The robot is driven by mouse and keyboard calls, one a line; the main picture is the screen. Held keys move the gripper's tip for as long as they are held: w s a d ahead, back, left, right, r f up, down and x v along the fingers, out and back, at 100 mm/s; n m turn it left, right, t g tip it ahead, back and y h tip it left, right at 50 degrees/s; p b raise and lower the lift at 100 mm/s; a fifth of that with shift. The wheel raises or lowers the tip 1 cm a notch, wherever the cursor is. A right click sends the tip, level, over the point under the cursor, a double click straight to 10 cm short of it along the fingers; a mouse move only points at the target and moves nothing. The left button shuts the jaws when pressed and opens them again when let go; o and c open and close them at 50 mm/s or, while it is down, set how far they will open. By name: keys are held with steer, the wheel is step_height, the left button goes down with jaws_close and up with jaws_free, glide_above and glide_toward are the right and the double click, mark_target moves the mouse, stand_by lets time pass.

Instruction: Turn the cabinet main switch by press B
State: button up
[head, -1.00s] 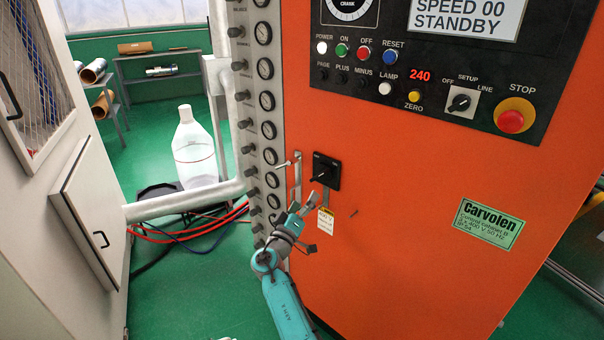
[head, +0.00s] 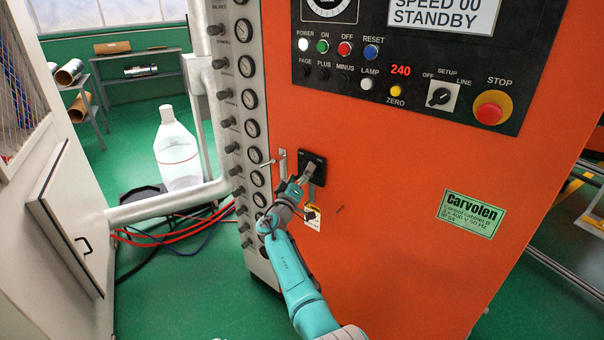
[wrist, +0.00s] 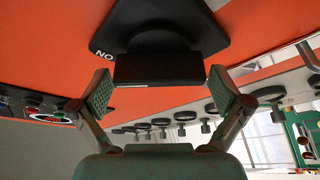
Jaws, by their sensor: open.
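The main switch (head: 319,159) is a black square plate with a turning handle on the orange cabinet, left of its middle. In the wrist view its black handle (wrist: 160,68) stands straight ahead, with the plate (wrist: 205,25) behind it and white letters "NO" at the plate's left corner. My gripper (head: 305,176) is at the switch and covers part of it in the head view. In the wrist view my gripper (wrist: 160,88) is open, one finger on each side of the handle. Whether the fingertips touch it is unclear.
A column of gauges (head: 250,125) and a small lever (head: 267,163) stand left of the switch. A tag (head: 312,217) hangs below it. The control panel (head: 420,105) with a red stop button (head: 493,107) is above right. Bare orange cabinet face lies right of the switch.

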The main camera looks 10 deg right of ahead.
steer(key=shift+d, duration=0.1)
steer(key=c, duration=0.9)
steer(key=shift+n+y, duration=0.3)
steer(key=shift+n, duration=0.2)
steer(key=n+y, duration=0.1)
steer(key=n, duration=0.3)
steer(key=shift+f+y, duration=0.1)
steer(key=shift+y, duration=0.3)
steer(key=n+g, duration=0.1)
steer(key=n, duration=0.1)
steer(key=n+y, duration=0.1)
steer(key=n, duration=0.2)
steer(key=shift+w+g, duration=0.1)
steer(key=shift+g, duration=0.3)
steer(key=n, duration=0.2)
steer(key=n+g, duration=0.1)
steer(key=n, duration=0.1)
steer(key=shift+f+g+y, duration=0.15)
steer(key=shift+g+y, duration=0.15)
steer(key=shift+f+n+g, duration=0.1)
steer(key=shift+n+g, duration=0.8)
steer(key=shift+n, duration=0.6)
